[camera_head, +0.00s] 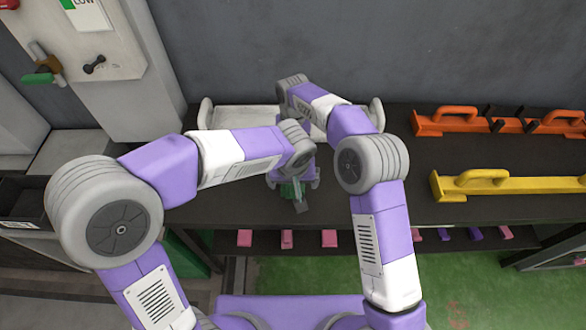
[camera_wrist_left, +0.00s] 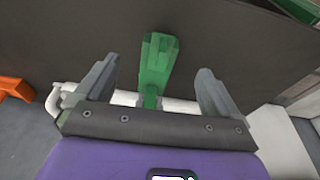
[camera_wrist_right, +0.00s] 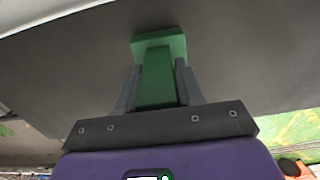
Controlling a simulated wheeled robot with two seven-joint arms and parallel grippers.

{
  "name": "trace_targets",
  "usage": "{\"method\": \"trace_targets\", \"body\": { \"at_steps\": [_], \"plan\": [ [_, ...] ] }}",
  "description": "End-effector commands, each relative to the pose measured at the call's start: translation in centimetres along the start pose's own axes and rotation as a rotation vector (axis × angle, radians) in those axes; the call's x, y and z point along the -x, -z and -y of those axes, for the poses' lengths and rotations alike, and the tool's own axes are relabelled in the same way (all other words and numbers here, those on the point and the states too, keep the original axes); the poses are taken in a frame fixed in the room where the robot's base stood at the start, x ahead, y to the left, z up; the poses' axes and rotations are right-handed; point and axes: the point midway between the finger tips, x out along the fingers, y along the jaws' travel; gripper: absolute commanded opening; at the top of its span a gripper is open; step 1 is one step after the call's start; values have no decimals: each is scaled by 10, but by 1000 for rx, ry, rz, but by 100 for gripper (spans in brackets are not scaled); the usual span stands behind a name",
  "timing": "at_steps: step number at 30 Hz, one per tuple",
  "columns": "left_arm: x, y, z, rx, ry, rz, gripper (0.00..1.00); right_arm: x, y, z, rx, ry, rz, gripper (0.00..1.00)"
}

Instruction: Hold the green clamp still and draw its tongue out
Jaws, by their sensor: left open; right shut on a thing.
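The green clamp (camera_head: 289,191) is on the dark table in the middle of the head view, partly covered by my arms. In the right wrist view, my right gripper (camera_wrist_right: 157,90) is shut on a green part of the clamp (camera_wrist_right: 155,75), with a wider green end just beyond the fingertips. In the left wrist view, my left gripper (camera_wrist_left: 158,80) is open, with the clamp (camera_wrist_left: 159,58) between its spread fingers and touching neither visibly. A narrower green piece (camera_wrist_left: 151,92) runs from the block towards my left palm. I cannot tell which part is the tongue.
A yellow bar with a handle (camera_head: 510,186) and orange handled pieces (camera_head: 450,121) lie to the right on the table. A pale tray (camera_head: 240,118) stands behind my arms. Small pink blocks (camera_head: 287,239) sit on a shelf below the front edge.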

Motion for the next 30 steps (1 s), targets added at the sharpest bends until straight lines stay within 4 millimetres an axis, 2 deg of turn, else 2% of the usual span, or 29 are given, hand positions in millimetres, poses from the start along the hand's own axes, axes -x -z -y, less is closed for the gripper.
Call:
{"method": "trace_targets", "body": {
  "at_steps": [2,5,11,21,30],
  "plan": [
    [6,5,1,-13,13,-20,96,-2,1,0,0,2,-5,0],
    [4,8,3,-18,21,-26,96,-2,1,0,0,2,-5,0],
    [-19,7,3,-19,22,-22,96,-2,1,0,0,2,-5,0],
    [-68,8,4,-17,21,-21,96,-2,1,0,0,2,-5,0],
    [-91,9,4,-16,19,-23,96,-2,1,0,0,2,-5,0]
  ]
}}
